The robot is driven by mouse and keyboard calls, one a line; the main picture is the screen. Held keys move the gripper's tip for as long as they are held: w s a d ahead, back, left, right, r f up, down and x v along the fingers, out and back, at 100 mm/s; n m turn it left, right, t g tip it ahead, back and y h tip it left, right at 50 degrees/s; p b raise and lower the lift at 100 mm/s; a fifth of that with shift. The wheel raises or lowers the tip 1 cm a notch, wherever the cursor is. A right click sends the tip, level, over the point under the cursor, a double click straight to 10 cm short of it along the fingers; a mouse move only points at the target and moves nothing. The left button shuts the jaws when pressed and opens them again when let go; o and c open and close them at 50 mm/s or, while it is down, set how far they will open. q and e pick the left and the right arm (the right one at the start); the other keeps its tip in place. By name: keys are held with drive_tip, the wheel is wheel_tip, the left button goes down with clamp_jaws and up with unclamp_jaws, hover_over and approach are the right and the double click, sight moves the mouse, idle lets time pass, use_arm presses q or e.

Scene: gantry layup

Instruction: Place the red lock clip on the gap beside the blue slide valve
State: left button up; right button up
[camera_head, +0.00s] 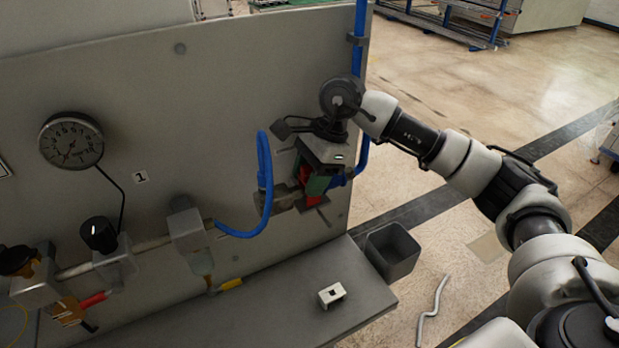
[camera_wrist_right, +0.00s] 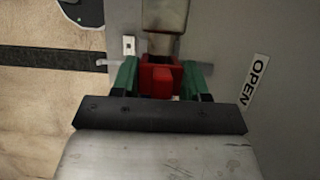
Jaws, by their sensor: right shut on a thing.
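My right gripper (camera_head: 314,190) is at the right end of the panel's pipe line. Its green fingers are shut on the red lock clip (camera_head: 312,200), which is partly hidden by the fingers. In the right wrist view the red clip (camera_wrist_right: 161,80) sits between the two green fingers of the gripper (camera_wrist_right: 160,84), right by a grey metal fitting (camera_wrist_right: 165,15). I cannot tell if clip and fitting touch. A small blue part (camera_head: 337,181), perhaps the blue slide valve, shows behind the gripper. The gap beside it is hidden. My left gripper is not in view.
A blue hose (camera_head: 265,180) curves close to the left of the gripper. A pressure gauge (camera_head: 71,140) is on the panel (camera_head: 230,90). A white block (camera_head: 332,294) lies on the ledge (camera_head: 260,315), with a grey bin (camera_head: 392,252) beside it. An OPEN label (camera_wrist_right: 256,80) is nearby.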

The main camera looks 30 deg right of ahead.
drive_tip(key=shift+w+f, duration=0.1)
drive_tip(key=shift+f, duration=0.05)
drive_tip(key=o, duration=0.9)
drive_tip(key=shift+d, duration=0.1)
drive_tip(key=shift+c, duration=0.2)
drive_tip(key=shift+o, duration=0.3)
drive_tip(key=shift+r, duration=0.2)
drive_tip(key=shift+d+r, duration=0.1)
drive_tip(key=shift+r, duration=0.05)
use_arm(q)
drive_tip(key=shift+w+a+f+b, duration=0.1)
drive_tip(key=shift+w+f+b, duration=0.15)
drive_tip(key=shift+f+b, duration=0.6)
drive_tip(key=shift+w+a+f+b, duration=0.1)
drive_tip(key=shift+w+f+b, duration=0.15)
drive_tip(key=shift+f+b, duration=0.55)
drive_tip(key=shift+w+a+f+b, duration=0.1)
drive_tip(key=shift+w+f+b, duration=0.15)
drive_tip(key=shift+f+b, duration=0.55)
use_arm(e)
drive_tip(key=v, duration=1.1)
drive_tip(key=shift+r, duration=0.3)
drive_tip(key=shift+d, duration=0.15)
